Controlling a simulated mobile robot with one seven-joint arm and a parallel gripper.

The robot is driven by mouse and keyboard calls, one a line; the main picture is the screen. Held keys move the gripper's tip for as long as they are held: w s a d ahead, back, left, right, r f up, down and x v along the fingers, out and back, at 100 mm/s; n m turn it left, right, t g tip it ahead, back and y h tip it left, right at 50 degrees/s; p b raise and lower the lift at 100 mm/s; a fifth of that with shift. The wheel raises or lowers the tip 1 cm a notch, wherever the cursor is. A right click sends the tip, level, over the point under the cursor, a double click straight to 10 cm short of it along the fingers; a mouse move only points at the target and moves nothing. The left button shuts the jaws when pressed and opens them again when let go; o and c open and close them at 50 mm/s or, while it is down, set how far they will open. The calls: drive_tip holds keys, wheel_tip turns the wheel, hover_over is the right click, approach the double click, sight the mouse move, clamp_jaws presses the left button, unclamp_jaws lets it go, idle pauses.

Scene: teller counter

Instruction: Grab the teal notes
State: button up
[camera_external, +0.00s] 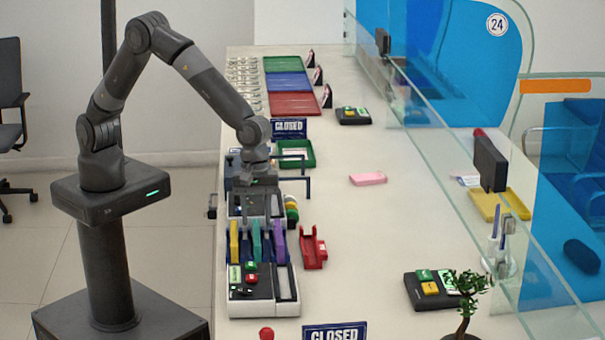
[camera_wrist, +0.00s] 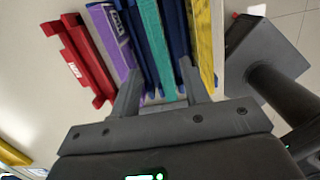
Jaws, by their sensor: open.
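The teal notes (camera_external: 256,240) stand on edge in the middle slot of a blue rack (camera_wrist: 177,22), between yellow notes (camera_external: 234,241) and purple notes (camera_external: 279,249). In the wrist view the teal notes (camera_wrist: 156,48) run between blue dividers, with purple notes (camera_wrist: 112,38) to the left and yellow notes (camera_wrist: 202,40) to the right. My gripper (camera_external: 257,206) is above and just behind the rack in the external view. In the wrist view my gripper (camera_wrist: 160,90) is open and empty, with one finger either side of the teal strip's line. I cannot tell its height above the notes.
A red holder (camera_external: 313,248) stands right of the rack. A card terminal (camera_external: 250,280) sits in front of it. Coloured rolls (camera_external: 291,210) are close to my gripper's right. A pink bundle (camera_external: 368,179) lies on the open counter, before the glass screen (camera_external: 440,165).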

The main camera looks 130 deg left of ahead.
sight(256, 232)
drive_tip(key=f, duration=0.3)
drive_tip(key=d+f, duration=0.1)
drive_tip(key=f, duration=0.1)
drive_tip(key=shift+w, duration=0.3)
drive_tip(key=shift+c, duration=0.3)
clamp_jaws()
